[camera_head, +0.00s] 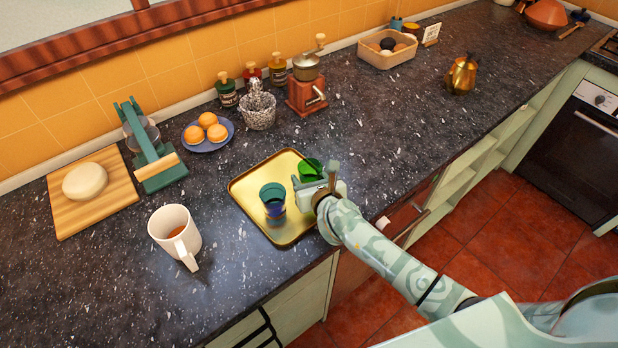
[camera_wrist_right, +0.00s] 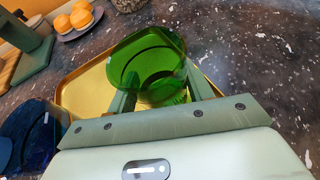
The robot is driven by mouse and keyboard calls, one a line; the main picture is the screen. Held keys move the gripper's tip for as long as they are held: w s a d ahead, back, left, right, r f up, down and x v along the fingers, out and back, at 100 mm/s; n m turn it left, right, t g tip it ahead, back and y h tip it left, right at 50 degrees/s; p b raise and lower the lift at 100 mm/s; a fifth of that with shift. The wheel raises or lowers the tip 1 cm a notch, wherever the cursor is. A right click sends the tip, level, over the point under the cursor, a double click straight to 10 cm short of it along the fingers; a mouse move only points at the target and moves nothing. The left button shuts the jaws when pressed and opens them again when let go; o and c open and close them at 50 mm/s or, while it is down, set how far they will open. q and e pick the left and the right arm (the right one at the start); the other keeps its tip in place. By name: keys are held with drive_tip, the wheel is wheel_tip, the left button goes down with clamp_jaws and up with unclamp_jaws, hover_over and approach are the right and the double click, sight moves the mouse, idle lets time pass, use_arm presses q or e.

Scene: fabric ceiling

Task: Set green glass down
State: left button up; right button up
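The green glass (camera_head: 311,170) is at the right part of the gold tray (camera_head: 290,231). In the right wrist view the glass (camera_wrist_right: 150,65) stands between the two fingers of my right gripper (camera_wrist_right: 160,98), which appear closed on its sides. My right gripper (camera_head: 308,187) also shows in the head view, at the tray's right side. I cannot tell whether the glass base touches the tray. A blue glass (camera_head: 273,203) stands on the tray to the left of the green one; it also shows in the right wrist view (camera_wrist_right: 28,140). My left gripper is out of view.
A white mug (camera_head: 172,232) stands left of the tray. The dark counter right of the tray is clear.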

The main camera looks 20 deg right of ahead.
drive_tip(key=shift+o, duration=1.1)
drive_tip(key=shift+r, duration=0.2)
drive_tip(key=p+v, duration=0.2)
drive_tip(key=v, duration=1)
drive_tip(key=shift+a, duration=0.1)
